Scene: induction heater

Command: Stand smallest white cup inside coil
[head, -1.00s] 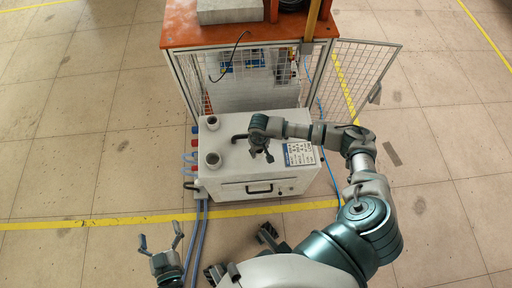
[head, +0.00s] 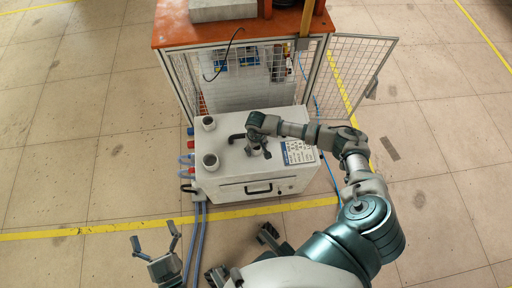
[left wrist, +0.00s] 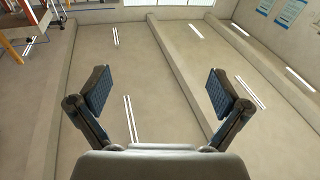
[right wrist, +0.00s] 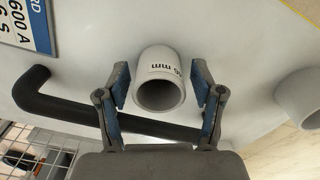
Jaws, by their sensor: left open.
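My right gripper (head: 262,150) is low over the top of the white heater box (head: 235,187). In the right wrist view its open fingers (right wrist: 162,97) straddle a white cup (right wrist: 160,62) with black "mm" print, with a small gap on each side. Another white cup (right wrist: 303,98) shows at that view's right edge. A black bent tube (right wrist: 90,112) passes by the straddled cup. I cannot clearly make out a coil. My left gripper (head: 155,240) is open and empty over the floor.
An orange-topped cage (head: 170,32) with an open mesh door (head: 362,75) stands behind the box. Blue hoses (head: 197,235) run down at the box's left. A label (head: 299,152) is on the box top. Floor at the left is free.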

